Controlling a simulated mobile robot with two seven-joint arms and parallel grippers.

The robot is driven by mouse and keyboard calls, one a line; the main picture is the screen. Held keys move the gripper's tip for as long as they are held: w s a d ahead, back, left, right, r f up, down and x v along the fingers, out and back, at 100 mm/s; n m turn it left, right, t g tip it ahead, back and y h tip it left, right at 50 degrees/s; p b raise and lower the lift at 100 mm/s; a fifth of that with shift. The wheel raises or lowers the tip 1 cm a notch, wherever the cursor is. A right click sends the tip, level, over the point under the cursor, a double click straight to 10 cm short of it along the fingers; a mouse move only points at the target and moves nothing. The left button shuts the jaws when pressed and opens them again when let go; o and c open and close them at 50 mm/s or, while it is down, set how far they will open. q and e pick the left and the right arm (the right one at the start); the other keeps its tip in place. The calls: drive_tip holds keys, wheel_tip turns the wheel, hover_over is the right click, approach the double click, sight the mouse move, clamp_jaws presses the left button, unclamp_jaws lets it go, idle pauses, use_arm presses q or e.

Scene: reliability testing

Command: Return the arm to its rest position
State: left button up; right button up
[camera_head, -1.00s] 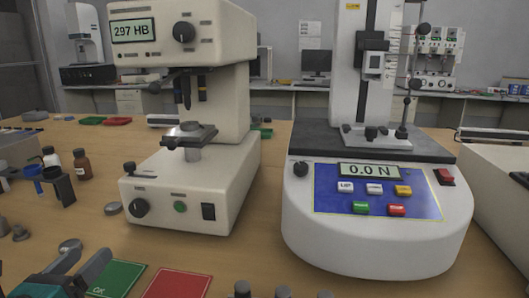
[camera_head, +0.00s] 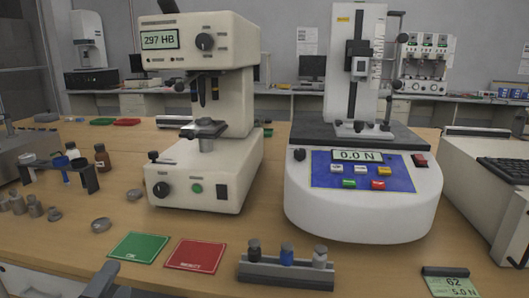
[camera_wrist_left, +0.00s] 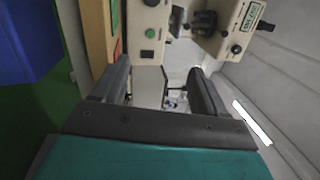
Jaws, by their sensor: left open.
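My left gripper (camera_wrist_left: 158,92) is open in the left wrist view, its two dark fingers spread with nothing between them. In the head view only a dark part of the left gripper (camera_head: 108,282) shows at the bottom left edge, in front of the table's near side. The hardness tester (camera_head: 205,168), reading 297 HB, stands beyond it. This tester also shows sideways at the top of the left wrist view (camera_wrist_left: 149,16). My right gripper is not in view.
A green card (camera_head: 138,246) and a red card (camera_head: 195,254) lie near the table's front edge. A grey rack (camera_head: 285,271) holds three small bottles. The force tester (camera_head: 365,208) stands at right. A blue bin (camera_wrist_left: 28,35) shows in the left wrist view.

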use_arm(q)
drive_tip(key=s+d+f+n+g+h, duration=0.1)
drive_tip(key=s+d+f+n+g, duration=0.4)
drive_tip(key=d+f+n, duration=0.4)
drive_tip(key=s+d+f+n+g+h, duration=0.2)
drive_tip(key=s+d+f+n+g, duration=0.35)
drive_tip(key=f, duration=0.45)
wheel_tip(320, 180, up, 11)
drive_tip(key=a+n+t+y+p, duration=0.1)
drive_tip(key=a+p, duration=0.2)
drive_tip(key=p, duration=1.2)
drive_tip(key=shift+s+n+p, duration=0.3)
drive_tip(key=shift+s+n, duration=0.05)
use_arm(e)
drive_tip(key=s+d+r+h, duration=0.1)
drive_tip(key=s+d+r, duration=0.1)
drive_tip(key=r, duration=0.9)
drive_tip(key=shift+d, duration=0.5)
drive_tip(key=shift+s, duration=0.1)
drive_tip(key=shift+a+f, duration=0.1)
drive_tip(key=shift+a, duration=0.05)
